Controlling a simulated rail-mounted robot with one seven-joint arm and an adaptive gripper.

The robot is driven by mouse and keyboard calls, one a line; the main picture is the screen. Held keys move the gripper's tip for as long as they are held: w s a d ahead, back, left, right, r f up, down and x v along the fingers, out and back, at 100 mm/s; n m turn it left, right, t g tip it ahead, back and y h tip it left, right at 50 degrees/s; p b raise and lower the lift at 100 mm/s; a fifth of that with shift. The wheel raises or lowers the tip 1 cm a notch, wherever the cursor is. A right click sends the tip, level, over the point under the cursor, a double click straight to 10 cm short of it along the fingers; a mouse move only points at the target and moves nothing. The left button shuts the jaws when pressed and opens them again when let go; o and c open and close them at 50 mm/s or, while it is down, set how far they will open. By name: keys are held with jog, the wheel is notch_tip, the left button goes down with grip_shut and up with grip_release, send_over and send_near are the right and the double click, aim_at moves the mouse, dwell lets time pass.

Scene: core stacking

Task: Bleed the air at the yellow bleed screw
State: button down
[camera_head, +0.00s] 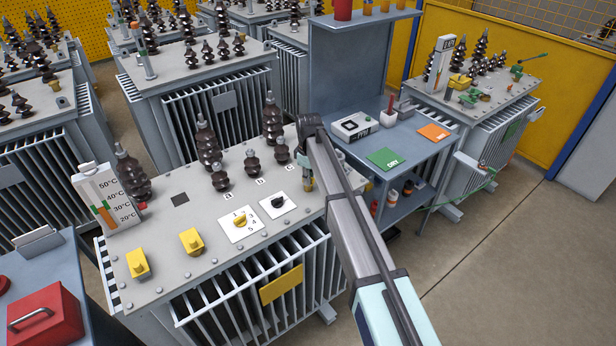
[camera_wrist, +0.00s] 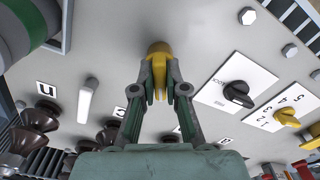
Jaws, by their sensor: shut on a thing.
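The yellow bleed screw (camera_wrist: 159,72) stands on the grey transformer lid in the wrist view, with a rounded brownish-yellow end and a flat yellow part. My gripper (camera_wrist: 158,84) has its two dark green fingers shut on the flat part, one on each side. In the head view my gripper (camera_head: 308,185) reaches down to the right back part of the near transformer's lid (camera_head: 180,270). There my arm and gripper mostly hide the bleed screw.
A black knob (camera_wrist: 237,93) and a yellow numbered selector (camera_wrist: 287,117) sit beside the gripper. Tall dark bushings (camera_head: 207,145) stand left of it. A level gauge (camera_head: 105,197) stands at the lid's left end. A workbench (camera_head: 410,150) with green and orange cards is at the right.

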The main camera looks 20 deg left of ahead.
jog(key=shift+n, duration=1.3)
dwell(6.7)
